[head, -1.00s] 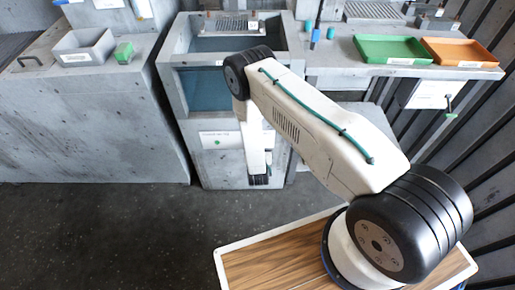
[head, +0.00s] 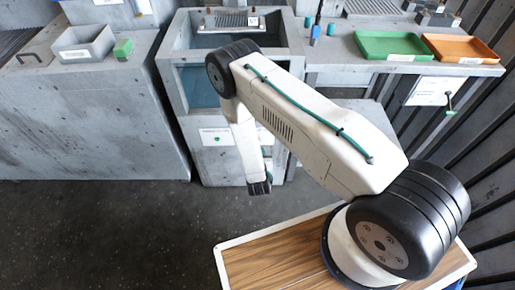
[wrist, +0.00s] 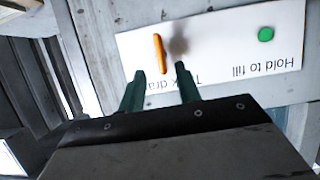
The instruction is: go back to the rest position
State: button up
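My arm reaches from its base at lower right over to the left, and its forearm hangs down in front of the grey tank cabinet (head: 212,168). In the wrist view my gripper (wrist: 160,84) has two dark green fingers standing apart with nothing between them. Beyond the fingertips is a white label panel (wrist: 220,45), upside down, reading "Hold to fill". It carries a green button (wrist: 266,34) and an orange lever (wrist: 160,53). The lever appears just past the fingers; whether they touch is unclear. In the head view the fingertips cannot be made out.
A grey bin (head: 84,45) and a green block (head: 122,48) sit on the left counter. A green tray (head: 390,47) and an orange tray (head: 460,50) lie on the right bench. The tank opening (head: 200,88) is behind my elbow. Dark floor (head: 120,225) is free at lower left.

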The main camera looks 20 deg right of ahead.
jog(key=shift+s+a+r, duration=0.15)
jog(key=shift+s+r, duration=0.05)
jog(key=shift+s, duration=0.25)
jog(key=s+f+g+y, duration=0.1)
jog(key=s+f+g, duration=0.4)
jog(key=s+f, duration=0.1)
jog(key=s+a+r+n+g+y, duration=0.1)
jog(key=s+a+r+g+y, duration=0.1)
jog(key=a+r+g, duration=0.15)
jog(key=s+a+r+n+g+y, duration=0.1)
jog(key=s+r+g, duration=0.2)
jog(key=r, duration=1.2)
jog(key=s+r+n+g+y, duration=0.1)
jog(key=s+r+g, duration=0.25)
jog(key=r, duration=1.25)
jog(key=s+d+r+t, duration=0.1)
jog(key=s+d+r, duration=0.2)
jog(key=r, duration=0.6)
jog(key=s+d+r+t, duration=0.1)
jog(key=s+d+r, duration=0.2)
jog(key=s+r, duration=0.5)
jog(key=s+d+r+t, duration=0.1)
jog(key=s+d+r, duration=0.2)
jog(key=r, duration=0.8)
jog(key=shift+s+d+r+t+h, duration=0.3)
jog(key=shift+s+d+r+h, duration=0.1)
jog(key=shift+s, duration=1)
